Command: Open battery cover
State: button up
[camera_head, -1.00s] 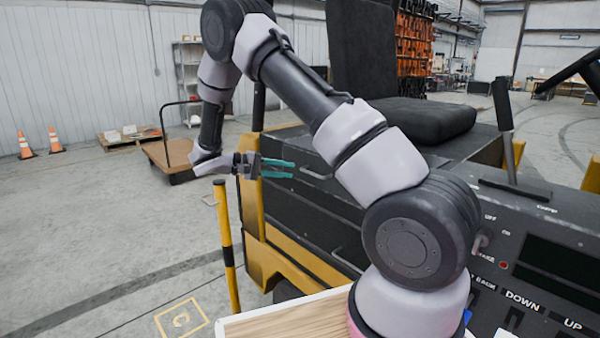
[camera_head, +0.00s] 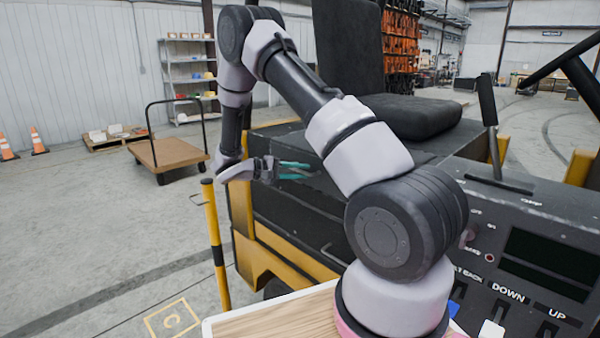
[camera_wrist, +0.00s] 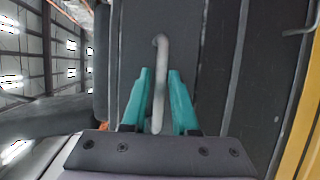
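The battery cover looks to be a dark flat panel (camera_wrist: 184,25) on the side of the vehicle below the seat; it appears closed. A grey bar handle (camera_wrist: 160,60) stands on it in the wrist view. My gripper (camera_wrist: 159,73) has its two teal fingers on either side of this handle. They are apart, with a gap visible beside the bar, and do not appear to clamp it. In the head view my gripper (camera_head: 309,171) is against the vehicle's side, and the handle there is hard to make out.
Another handle (camera_wrist: 298,31) is on a neighbouring panel. A yellow post (camera_head: 215,245) stands left of the vehicle. The black seat (camera_head: 410,115) is above the panels, and a control console (camera_head: 530,250) is at right.

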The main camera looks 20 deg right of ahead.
grip_shut()
dwell(1.4)
